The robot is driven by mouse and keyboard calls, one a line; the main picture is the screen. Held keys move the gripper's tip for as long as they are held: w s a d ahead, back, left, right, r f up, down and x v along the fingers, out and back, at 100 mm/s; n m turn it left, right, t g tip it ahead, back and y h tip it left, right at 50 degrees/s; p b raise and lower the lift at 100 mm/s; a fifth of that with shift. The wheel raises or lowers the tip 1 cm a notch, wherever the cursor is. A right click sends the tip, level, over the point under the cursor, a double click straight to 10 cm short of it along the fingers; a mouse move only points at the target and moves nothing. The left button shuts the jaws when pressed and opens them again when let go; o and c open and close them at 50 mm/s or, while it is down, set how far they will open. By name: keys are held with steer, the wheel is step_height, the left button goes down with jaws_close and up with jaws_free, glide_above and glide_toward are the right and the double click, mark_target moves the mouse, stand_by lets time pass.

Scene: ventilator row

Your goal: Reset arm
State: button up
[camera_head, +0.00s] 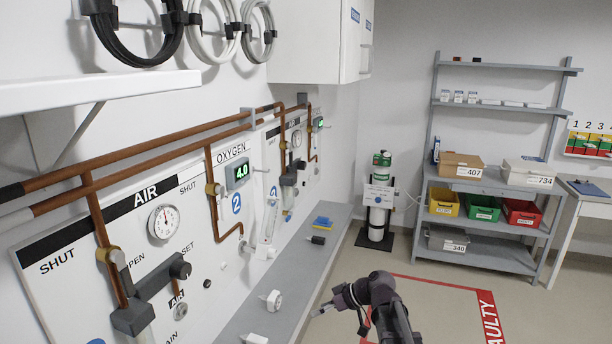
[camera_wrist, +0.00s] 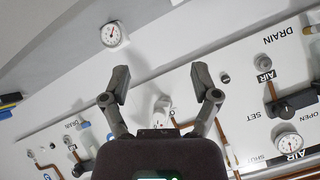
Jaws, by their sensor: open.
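My arm reaches in from the lower right of the head view. My gripper (camera_head: 322,309) is at its end, over the outer side of the grey ledge below the wall panel. In the wrist view my gripper (camera_wrist: 160,76) has its two fingers spread apart with nothing between them. The wall panel with AIR and OXYGEN labels (camera_head: 195,200) lies to the left of the arm. The panel also shows tilted in the wrist view (camera_wrist: 248,95), behind the fingers.
A green-topped cylinder (camera_head: 380,200) stands by the wall. A shelf rack (camera_head: 484,180) holds bins at the back right. Floor with a red-outlined area (camera_head: 440,300) is open.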

steer(key=s+d+f+m+g+h+p, duration=0.2)
steer(key=s+d+f+m+h+p, duration=0.1)
steer(key=s+d+m+h, duration=0.7)
steer(key=s+d+f, duration=0.1)
steer(key=s+d, duration=0.2)
steer(key=shift+s, duration=0.4)
steer(key=shift+a, duration=0.1)
stand_by(0.4)
